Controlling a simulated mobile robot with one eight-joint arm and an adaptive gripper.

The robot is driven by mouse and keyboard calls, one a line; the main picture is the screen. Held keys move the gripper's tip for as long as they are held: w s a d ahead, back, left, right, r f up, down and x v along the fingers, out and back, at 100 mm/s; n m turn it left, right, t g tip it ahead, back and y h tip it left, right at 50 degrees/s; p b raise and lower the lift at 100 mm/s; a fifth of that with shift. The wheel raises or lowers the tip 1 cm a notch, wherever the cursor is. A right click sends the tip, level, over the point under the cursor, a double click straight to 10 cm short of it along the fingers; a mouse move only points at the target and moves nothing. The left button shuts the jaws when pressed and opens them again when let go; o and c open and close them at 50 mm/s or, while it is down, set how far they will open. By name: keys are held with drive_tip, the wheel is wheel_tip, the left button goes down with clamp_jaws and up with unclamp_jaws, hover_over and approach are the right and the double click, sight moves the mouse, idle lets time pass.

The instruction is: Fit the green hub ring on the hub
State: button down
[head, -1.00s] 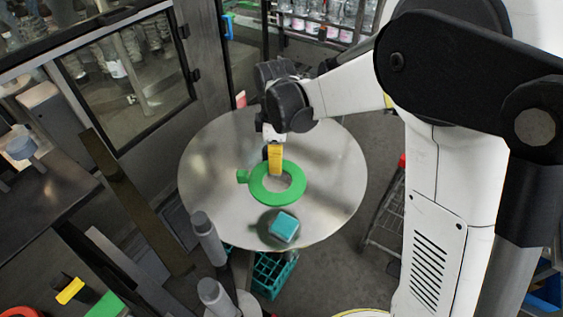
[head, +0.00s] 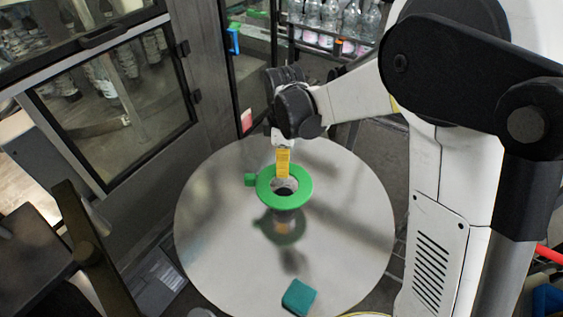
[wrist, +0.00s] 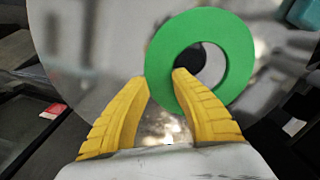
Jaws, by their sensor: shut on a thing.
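The green hub ring (head: 264,198) is held over the round steel table; a small green block (head: 251,180) shows at its left edge in the head view. My gripper (head: 282,172) is shut on the ring's rim. In the wrist view, my gripper (wrist: 160,80) has one yellow finger outside the green ring (wrist: 238,60) and the other tip at its hole. A dark grey shape (head: 287,213) shows just below the ring in the head view. I cannot tell whether it is the hub or a reflection.
The round steel table (head: 225,235) is mostly bare and shiny. A teal block (head: 299,297) lies near its front edge. A dark cabinet with a glass door (head: 120,95) stands at the left, and bottles (head: 335,18) stand on a shelf behind.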

drive_tip(key=shift+f+b, duration=0.3)
drive_tip(key=shift+f, duration=0.55)
drive_tip(key=shift+w, duration=0.1)
drive_tip(key=shift+f+b, duration=1.45)
drive_tip(key=shift+f, duration=0.2)
drive_tip(key=shift+r, duration=0.35)
drive_tip(key=shift+f, duration=0.1)
drive_tip(key=shift+f+b, duration=0.3)
drive_tip(key=shift+r, duration=0.1)
